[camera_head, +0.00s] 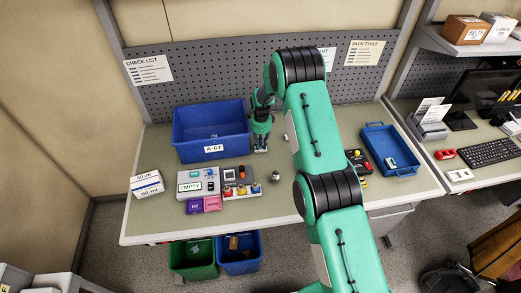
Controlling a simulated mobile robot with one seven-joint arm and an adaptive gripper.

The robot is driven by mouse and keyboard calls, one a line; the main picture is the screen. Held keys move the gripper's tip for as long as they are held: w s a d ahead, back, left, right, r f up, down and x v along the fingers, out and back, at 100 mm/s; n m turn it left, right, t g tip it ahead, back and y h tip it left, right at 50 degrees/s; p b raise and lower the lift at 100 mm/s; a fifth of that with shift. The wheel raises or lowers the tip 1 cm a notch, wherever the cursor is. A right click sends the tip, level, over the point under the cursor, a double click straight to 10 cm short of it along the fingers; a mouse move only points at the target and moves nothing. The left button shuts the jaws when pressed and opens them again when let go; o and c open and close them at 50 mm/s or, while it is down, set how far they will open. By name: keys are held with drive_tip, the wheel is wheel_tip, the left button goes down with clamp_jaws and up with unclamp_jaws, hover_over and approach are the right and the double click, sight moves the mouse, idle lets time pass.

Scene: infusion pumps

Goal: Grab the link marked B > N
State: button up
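My green arm reaches over the table, and my gripper (261,149) points down at the tabletop just right of the blue bin. The fingers are too small to show whether they are open, shut or holding something. No marking B > N is readable on any object. A small grey round piece (276,177) stands on the table in front of my gripper, and a small pale piece (284,139) lies to its right. A small light item (390,163) lies in the blue tray (408,170) at right. Any link under my gripper or arm is hidden.
The blue bin (188,147) labelled A-67 stands at the back left. A grey control panel (190,187) marked EMPTY, with buttons, is in front of it. A white box (147,184) is at left. A dark device (358,160) lies right of my arm. Green and blue bins stand below the table.

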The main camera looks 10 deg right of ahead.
sight(261, 148)
clamp_jaws()
drive_tip(key=shift+r, duration=0.15)
drive_tip(key=shift+r+b, duration=0.3)
drive_tip(key=shift+r, duration=0.7)
drive_tip(key=shift+s+r, duration=0.3)
drive_tip(key=shift+r, duration=0.35)
drive_tip(key=s+d+r+b, duration=0.1)
drive_tip(key=s+b, duration=0.1)
drive_tip(key=s, duration=1.3)
drive_tip(key=shift+s+r, duration=0.15)
drive_tip(key=shift+r, duration=0.05)
drive_tip(key=shift+d, duration=0.1)
